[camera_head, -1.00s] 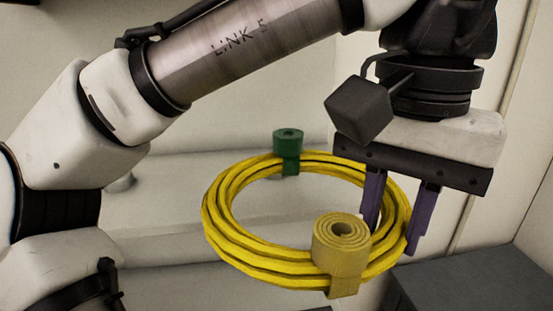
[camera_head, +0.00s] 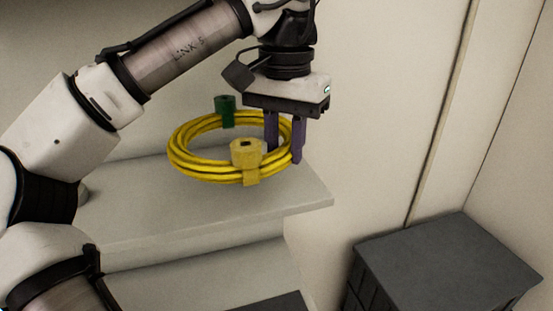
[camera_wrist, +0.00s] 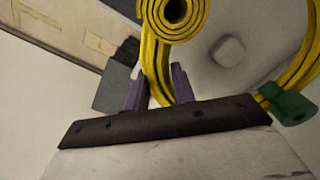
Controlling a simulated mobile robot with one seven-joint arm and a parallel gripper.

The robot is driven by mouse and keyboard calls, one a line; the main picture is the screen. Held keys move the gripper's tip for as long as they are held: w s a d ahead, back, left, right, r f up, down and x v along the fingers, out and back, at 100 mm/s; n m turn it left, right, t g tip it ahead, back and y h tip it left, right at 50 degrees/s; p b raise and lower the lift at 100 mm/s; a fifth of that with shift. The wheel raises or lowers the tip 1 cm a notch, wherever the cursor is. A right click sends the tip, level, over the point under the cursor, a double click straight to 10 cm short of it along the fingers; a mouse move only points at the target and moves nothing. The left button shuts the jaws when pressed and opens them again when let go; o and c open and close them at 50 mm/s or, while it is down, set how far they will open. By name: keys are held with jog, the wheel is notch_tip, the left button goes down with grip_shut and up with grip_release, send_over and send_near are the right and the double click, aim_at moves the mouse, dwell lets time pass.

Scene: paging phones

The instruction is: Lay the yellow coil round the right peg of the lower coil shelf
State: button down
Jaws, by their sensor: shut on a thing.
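The yellow coil (camera_head: 186,168) is a ring of several cable loops with a green strap roll at its back and a yellow strap roll at its front. My gripper (camera_head: 284,160) points down and is shut on the coil's right side, with its purple fingers either side of the loops. The coil hangs roughly level, in front of or above a pale shelf (camera_head: 290,198); I cannot tell the gap. In the wrist view the coil (camera_wrist: 150,50) passes between the fingers (camera_wrist: 158,92). A pale rounded knob, perhaps a peg (camera_wrist: 228,50), shows inside the ring. The right peg is not clearly identifiable.
A second pale ledge (camera_head: 225,275) lies below the shelf. A dark grey cabinet (camera_head: 450,255) stands at the lower right. Another rounded knob (camera_head: 83,195) is on the shelf at the left, beside my arm. The wall right of the shelf is bare.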

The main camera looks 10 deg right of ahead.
jog(key=w, duration=0.3)
jog(key=p, duration=0.2)
send_over(277, 186)
jog(key=shift+s+f, duration=0.15)
jog(key=shift+f, duration=1.25)
jog(key=shift+s+f, duration=0.1)
jog(key=shift+f, duration=1.25)
jog(key=shift+w+f, duration=0.2)
jog(key=shift+f, duration=0.65)
jog(key=c, duration=1.2)
grip_release()
jog(key=shift+o, duration=0.2)
notch_tip(277, 186, up, 8)
jog(key=shift+f+b, duration=0.15)
jog(key=shift+b, duration=0.15)
